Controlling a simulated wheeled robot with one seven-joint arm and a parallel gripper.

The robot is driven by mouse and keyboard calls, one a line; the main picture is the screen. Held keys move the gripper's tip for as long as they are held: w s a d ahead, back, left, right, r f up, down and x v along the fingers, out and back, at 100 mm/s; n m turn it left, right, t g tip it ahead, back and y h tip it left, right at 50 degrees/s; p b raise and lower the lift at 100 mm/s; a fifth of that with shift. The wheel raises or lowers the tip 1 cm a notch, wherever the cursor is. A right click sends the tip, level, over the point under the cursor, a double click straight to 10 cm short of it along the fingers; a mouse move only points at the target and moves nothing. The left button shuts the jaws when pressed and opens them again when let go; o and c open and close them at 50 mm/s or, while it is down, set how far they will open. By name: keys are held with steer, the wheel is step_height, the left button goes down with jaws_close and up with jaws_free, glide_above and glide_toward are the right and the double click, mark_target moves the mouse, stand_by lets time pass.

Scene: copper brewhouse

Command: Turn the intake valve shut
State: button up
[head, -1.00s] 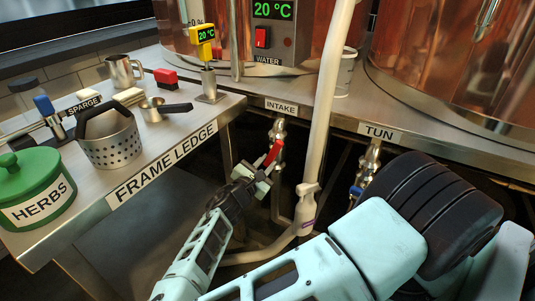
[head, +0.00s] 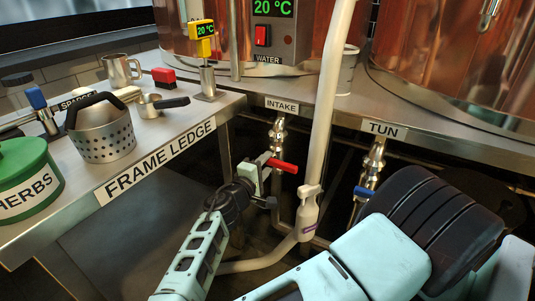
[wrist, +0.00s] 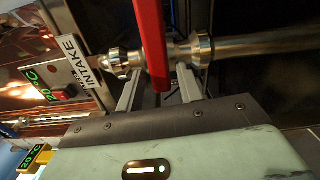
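The intake valve hangs under the INTAKE label (head: 282,104) on a steel pipe fitting (head: 277,131). Its red lever (head: 285,165) lies crosswise to the pipe, pointing right in the head view. My gripper (head: 263,176) is at the valve, its upper finger overlapping the lever's left part. In the wrist view the red lever (wrist: 152,45) runs across the valve body (wrist: 185,52), between the two fingers of my gripper (wrist: 160,75). The fingers stand apart with a gap on either side of the lever. Whether one touches it is unclear.
A white hose (head: 325,100) hangs just right of the valve, ending in a nozzle (head: 308,215). The tun valve with a blue handle (head: 363,191) is farther right. The frame ledge (head: 160,158) at left holds a green herbs pot (head: 25,180) and a perforated basket (head: 105,135).

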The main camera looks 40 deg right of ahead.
steer(key=v, duration=0.6)
stand_by(0.4)
